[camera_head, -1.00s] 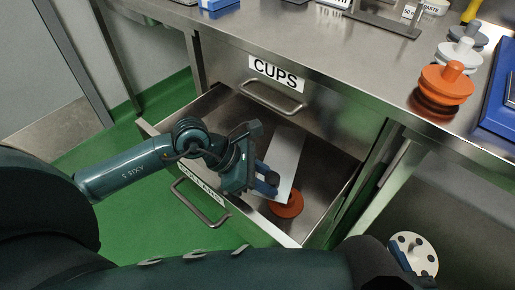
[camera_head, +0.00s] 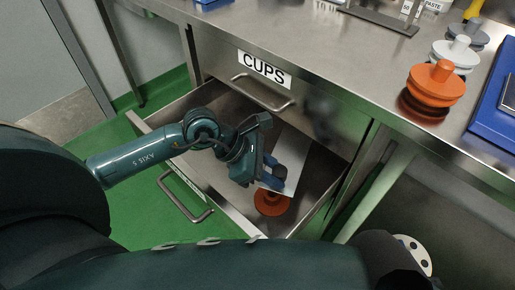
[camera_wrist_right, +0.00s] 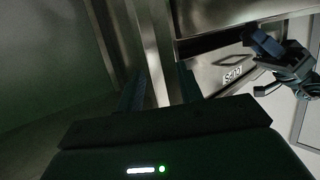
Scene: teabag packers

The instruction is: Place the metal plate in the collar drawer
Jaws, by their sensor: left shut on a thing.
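The metal plate (camera_head: 291,146) is a flat, pale grey strip in the head view. My left gripper (camera_head: 275,174) is shut on it, inside the outline of the open lower drawer (camera_head: 233,222). The plate slants across the drawer; I cannot tell if it touches the floor. An orange collar (camera_head: 272,204) lies in the drawer just below the gripper. The drawer's own label is mostly hidden by my left arm. My right gripper (camera_wrist_right: 160,85) shows dark, parted fingers in the right wrist view, with nothing seen between them. My left gripper also shows there (camera_wrist_right: 268,44).
The closed CUPS drawer (camera_head: 310,105) is above the open one. The steel counter (camera_head: 330,45) holds stacked orange (camera_head: 437,83) and grey-white (camera_head: 455,52) collars and a blue tray (camera_head: 495,125) at right. The left part of the open drawer is clear.

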